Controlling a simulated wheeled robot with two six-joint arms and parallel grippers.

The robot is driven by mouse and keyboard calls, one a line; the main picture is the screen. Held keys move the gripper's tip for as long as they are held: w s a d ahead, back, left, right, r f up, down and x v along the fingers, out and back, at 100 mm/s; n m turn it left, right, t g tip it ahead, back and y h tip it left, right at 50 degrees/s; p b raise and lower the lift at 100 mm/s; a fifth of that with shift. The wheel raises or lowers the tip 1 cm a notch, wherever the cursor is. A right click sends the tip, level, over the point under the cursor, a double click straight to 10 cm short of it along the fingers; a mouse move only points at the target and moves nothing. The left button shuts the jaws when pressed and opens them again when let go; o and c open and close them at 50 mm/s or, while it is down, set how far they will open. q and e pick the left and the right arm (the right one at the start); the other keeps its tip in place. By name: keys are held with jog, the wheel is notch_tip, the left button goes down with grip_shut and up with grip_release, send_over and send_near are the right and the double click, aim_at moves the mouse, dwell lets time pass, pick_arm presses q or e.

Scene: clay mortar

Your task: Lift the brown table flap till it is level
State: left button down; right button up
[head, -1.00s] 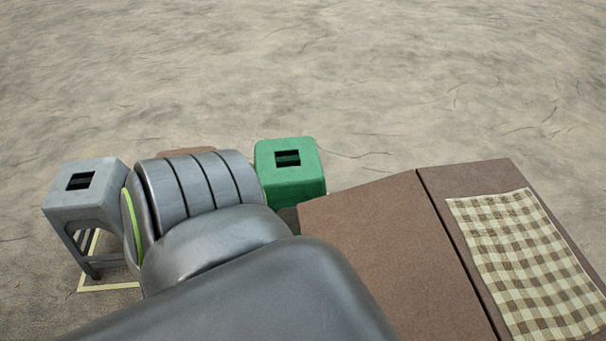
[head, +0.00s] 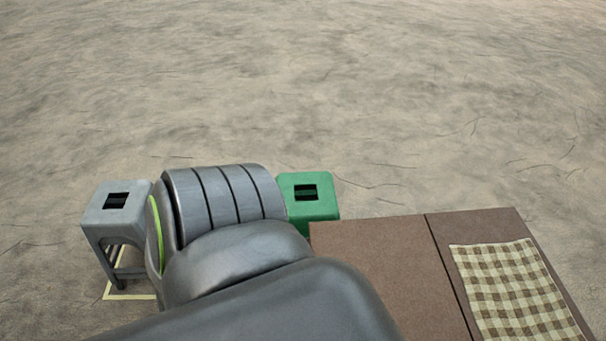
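The brown table flap (head: 372,262) is the plain panel left of the dark seam. Its far edge runs nearly in line with the far edge of the fixed brown table top (head: 475,220), so it looks about level. My grey arm crosses the lower middle of the head view and covers the flap's near left part. Neither gripper shows, so any contact with the flap is hidden.
A checked cloth (head: 515,285) lies on the fixed table top. A green stool (head: 308,206) stands just beyond the flap's far left corner. A grey stool (head: 100,218) stands left of my arm, by a pale yellow floor line (head: 128,297). The floor beyond is clear.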

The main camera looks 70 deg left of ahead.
pick_arm(q)
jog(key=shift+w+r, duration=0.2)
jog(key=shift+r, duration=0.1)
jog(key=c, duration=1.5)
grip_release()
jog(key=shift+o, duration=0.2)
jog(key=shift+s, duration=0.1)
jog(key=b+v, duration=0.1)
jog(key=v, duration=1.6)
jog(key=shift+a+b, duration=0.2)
jog(key=shift+b, duration=0.2)
